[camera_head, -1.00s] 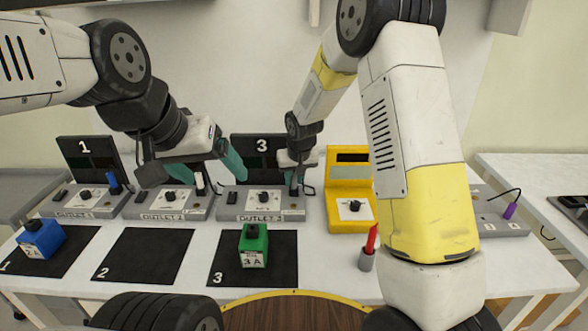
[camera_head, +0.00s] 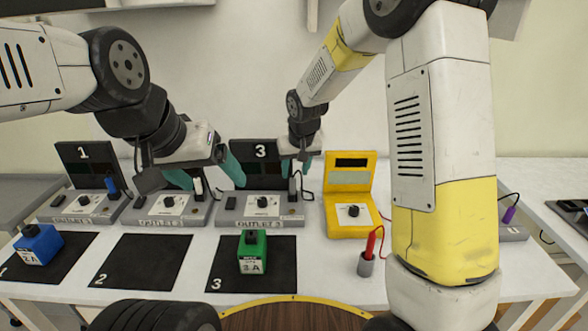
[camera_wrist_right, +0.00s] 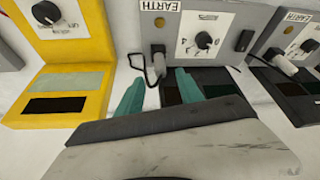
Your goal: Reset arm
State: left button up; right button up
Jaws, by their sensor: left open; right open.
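My left gripper (camera_head: 207,178) hangs above the outlet 2 box in the head view. Its two teal fingers are apart with nothing between them. My right gripper (camera_head: 296,168) is above the right part of the outlet 3 box (camera_head: 262,206). Its teal fingers are spread and hold nothing. My right forearm covers part of the table at the right.
Outlet boxes 1 (camera_head: 85,205) and 2 (camera_head: 168,207) stand left of box 3. A yellow meter (camera_head: 350,188) stands to its right. A blue block (camera_head: 39,247) and green block (camera_head: 252,255) sit on mats 1 and 3. Mat 2 (camera_head: 144,262) is bare. A red probe stands in a grey holder (camera_head: 366,264).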

jog(key=shift+r, duration=0.1)
jog(key=s+d+r+m, duration=0.1)
jog(key=s+d+r, duration=0.45)
jog(key=r, duration=0.25)
jog(key=s+d+r, duration=0.2)
jog(key=s, duration=0.5)
jog(key=s+d+r+m+t, duration=0.1)
jog(key=s+d+r, duration=0.2)
jog(key=s, duration=0.5)
jog(key=s+d+r+y, duration=0.1)
jog(key=s+d+r, duration=0.1)
jog(key=s, duration=0.5)
jog(key=shift+s+d+r+t, duration=0.3)
jog(key=shift+s+d+t, duration=0.1)
jog(key=shift+d, duration=0.05)
